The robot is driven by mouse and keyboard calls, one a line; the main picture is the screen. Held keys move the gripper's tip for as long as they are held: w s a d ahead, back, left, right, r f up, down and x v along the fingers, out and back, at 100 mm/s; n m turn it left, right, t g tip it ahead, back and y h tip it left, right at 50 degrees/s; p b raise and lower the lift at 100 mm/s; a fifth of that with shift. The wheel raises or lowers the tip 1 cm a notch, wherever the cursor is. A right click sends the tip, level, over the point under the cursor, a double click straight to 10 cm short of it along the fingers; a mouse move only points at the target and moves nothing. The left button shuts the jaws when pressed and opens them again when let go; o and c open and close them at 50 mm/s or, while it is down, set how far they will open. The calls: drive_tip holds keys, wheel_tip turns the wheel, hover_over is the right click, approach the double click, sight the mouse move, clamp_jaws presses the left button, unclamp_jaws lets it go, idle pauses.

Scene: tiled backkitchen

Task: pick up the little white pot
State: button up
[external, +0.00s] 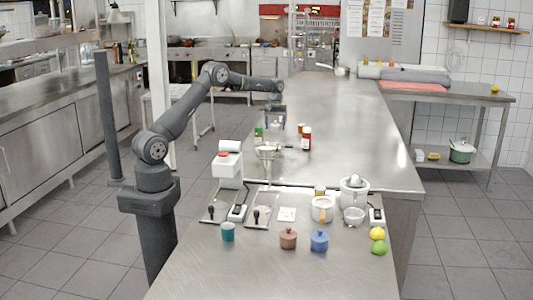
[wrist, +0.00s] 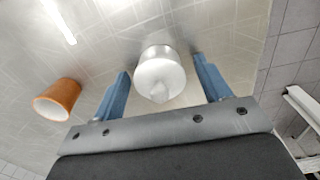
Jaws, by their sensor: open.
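The little white pot (wrist: 160,74) has a round body and a pale knob on its lid. In the wrist view it appears between the two blue fingers of my gripper (wrist: 160,66), near their tips, with a gap on each side. My gripper is open and empty. In the external view my gripper (external: 274,125) points down low over the far part of the steel counter. There the pot is mostly hidden by the fingers and too small to make out clearly.
In the external view a red bottle (external: 306,138) and a green jar (external: 258,133) stand near my gripper. The counter (external: 365,150) to the right is clear.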

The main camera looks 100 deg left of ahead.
drive_tip(key=shift+f, duration=0.15)
clamp_jaws()
idle(0.6)
